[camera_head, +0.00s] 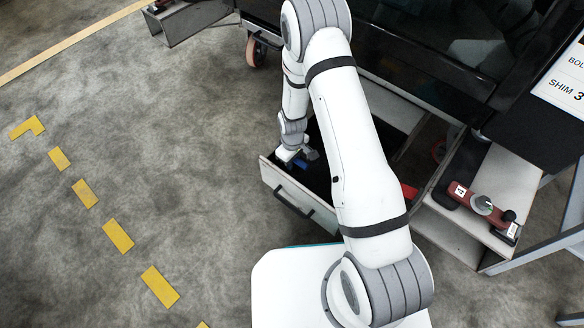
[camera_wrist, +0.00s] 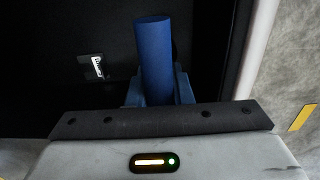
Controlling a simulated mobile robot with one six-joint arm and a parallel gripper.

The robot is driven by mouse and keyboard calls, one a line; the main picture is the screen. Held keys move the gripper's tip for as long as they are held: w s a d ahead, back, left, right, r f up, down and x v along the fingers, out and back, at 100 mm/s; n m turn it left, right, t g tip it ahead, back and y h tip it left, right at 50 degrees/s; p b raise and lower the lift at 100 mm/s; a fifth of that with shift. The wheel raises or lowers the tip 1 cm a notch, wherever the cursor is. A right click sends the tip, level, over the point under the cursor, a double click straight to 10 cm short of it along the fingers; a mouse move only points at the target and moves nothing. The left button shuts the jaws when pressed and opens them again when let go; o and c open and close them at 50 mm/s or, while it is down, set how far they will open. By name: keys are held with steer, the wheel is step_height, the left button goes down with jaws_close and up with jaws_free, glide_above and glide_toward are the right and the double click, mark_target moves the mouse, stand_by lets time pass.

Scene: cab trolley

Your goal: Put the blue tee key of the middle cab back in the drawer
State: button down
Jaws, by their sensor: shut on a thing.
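The blue tee key (camera_wrist: 156,55) shows in the wrist view as a blue cylinder between the jaws. My gripper (camera_head: 303,160) is shut on it, and a bit of blue shows at the jaws in the head view. The gripper is over the open drawer (camera_head: 292,188), close to its left end. In the wrist view the dark drawer floor (camera_wrist: 60,45) lies behind the key, with the pale drawer wall (camera_wrist: 258,50) at the right. I cannot tell whether the key touches the floor. My arm hides much of the drawer.
A red thing (camera_head: 409,191) shows right of my arm. A small white label (camera_wrist: 96,66) lies left of the key. The dark trolley (camera_head: 420,60) stands behind. The floor at left is clear.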

mark_target(294, 173)
steer(key=shift+f+b, duration=0.4)
steer(key=shift+f, duration=0.95)
steer(key=shift+f, duration=0.15)
steer(key=c, duration=1.3)
jaws_free()
